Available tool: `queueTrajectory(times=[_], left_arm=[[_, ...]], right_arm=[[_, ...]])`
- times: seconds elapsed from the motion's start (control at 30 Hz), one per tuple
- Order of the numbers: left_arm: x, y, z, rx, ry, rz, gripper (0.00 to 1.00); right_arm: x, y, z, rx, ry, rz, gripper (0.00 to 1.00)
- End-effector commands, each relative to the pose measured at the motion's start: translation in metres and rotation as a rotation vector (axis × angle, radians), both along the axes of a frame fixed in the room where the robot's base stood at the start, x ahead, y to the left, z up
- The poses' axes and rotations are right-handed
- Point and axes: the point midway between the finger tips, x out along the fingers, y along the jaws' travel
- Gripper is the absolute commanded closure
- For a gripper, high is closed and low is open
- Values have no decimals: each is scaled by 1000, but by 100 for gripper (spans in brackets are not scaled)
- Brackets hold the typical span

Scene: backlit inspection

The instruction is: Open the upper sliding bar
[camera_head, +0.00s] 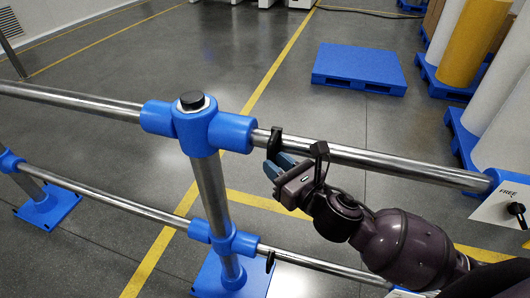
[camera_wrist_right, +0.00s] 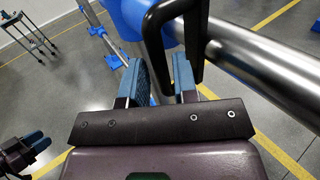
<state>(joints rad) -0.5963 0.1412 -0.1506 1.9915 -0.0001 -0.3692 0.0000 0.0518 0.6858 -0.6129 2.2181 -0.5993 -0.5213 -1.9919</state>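The upper sliding bar (camera_head: 385,163) is a metal tube running from the blue post joint (camera_head: 200,127) to a blue end block at right. A black handle (camera_head: 274,143) hangs on it close to the joint. In the wrist view the bar (camera_wrist_right: 262,62) passes at upper right and the handle (camera_wrist_right: 153,50) shows as a black loop. My right gripper (camera_head: 278,170) is open at the handle; its blue fingers (camera_wrist_right: 161,83) stand apart with the handle's lower end between them. Contact is unclear. My left gripper (camera_wrist_right: 36,142) appears only at the wrist view's lower left edge.
A lower metal bar (camera_head: 320,264) with a black hook (camera_head: 270,262) runs below. A white panel marked FREE (camera_head: 497,207) is at right. A blue pallet (camera_head: 360,65) lies behind; rolls on pallets stand at upper right. The floor between is clear.

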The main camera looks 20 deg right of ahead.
Motion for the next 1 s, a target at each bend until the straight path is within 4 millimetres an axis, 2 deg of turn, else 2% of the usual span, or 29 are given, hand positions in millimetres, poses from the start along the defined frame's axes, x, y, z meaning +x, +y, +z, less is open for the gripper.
queueTrajectory(times=[0.1,0.3,0.67,0.7,0.87,1.0], left_arm=[[-2,1,1,1,5,1,57],[-8,2,-2,1,17,5,57],[-6,2,-2,2,14,4,57],[-6,2,-2,1,13,3,57],[-5,2,-1,1,11,3,57],[-4,1,0,1,9,2,57]], right_arm=[[17,8,1,3,0,1,73],[35,15,1,1,0,0,73],[39,16,0,1,2,0,73],[39,16,0,1,2,0,74],[39,16,0,1,2,1,99],[39,16,0,1,2,1,100]])
